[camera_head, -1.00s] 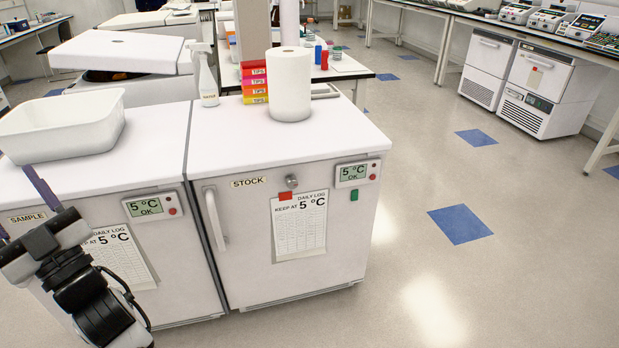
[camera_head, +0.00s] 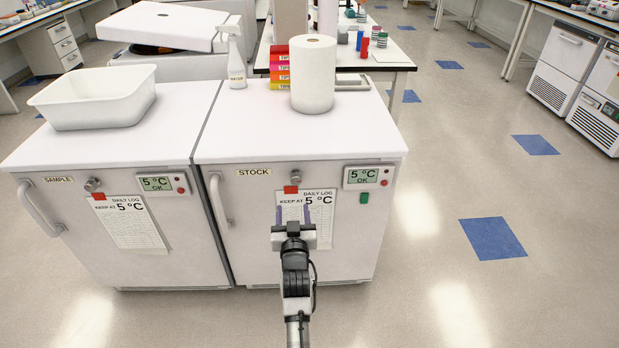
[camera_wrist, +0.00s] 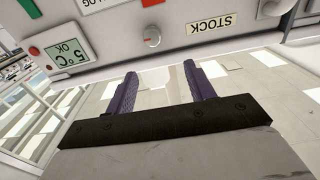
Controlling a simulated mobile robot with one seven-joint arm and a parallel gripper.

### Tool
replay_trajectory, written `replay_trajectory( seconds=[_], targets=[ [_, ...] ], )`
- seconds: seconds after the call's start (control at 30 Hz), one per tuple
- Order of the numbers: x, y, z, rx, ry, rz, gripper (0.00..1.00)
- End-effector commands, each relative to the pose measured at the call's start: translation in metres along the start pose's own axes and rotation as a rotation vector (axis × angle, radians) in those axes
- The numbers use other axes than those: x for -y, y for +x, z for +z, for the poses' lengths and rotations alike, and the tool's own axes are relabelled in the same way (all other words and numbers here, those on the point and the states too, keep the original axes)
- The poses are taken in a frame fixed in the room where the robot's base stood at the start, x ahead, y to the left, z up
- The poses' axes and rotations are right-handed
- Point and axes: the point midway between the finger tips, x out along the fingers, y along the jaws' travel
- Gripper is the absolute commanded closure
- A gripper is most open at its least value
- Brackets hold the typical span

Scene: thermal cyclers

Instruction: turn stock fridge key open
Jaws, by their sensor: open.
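The stock fridge (camera_head: 345,255) is a white cabinet with a "STOCK" label (camera_head: 254,172) and a shut door. My gripper (camera_head: 293,214) is open and empty, with two purple fingers. It is in front of the door, below the key in the head view, over the daily log sheet. In the upside-down wrist view the fingers (camera_wrist: 160,72) point toward the door, apart from the lock.
The sample fridge (camera_head: 110,240) stands close on the left with its own lock (camera_head: 92,184). A white handle (camera_head: 219,200) is on the stock door's left side. A paper roll (camera_head: 313,75) and white tub (camera_head: 93,100) stand on top. The floor to the right is clear.

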Motion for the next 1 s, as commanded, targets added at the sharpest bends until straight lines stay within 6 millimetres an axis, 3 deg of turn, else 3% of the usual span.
replay_trajectory(
  seconds=[0.13,0.27,0.7,1.0],
  targets=[
    [-0.009,0.0,0.01,0.024,0.001,0.016,0.46],
    [-0.009,0.013,0.009,0.023,0.002,0.016,0.46],
    [-0.01,0.095,0.01,0.021,0.0,0.014,0.46],
    [-0.011,0.13,0.012,0.022,0.002,0.015,0.46]
  ],
)
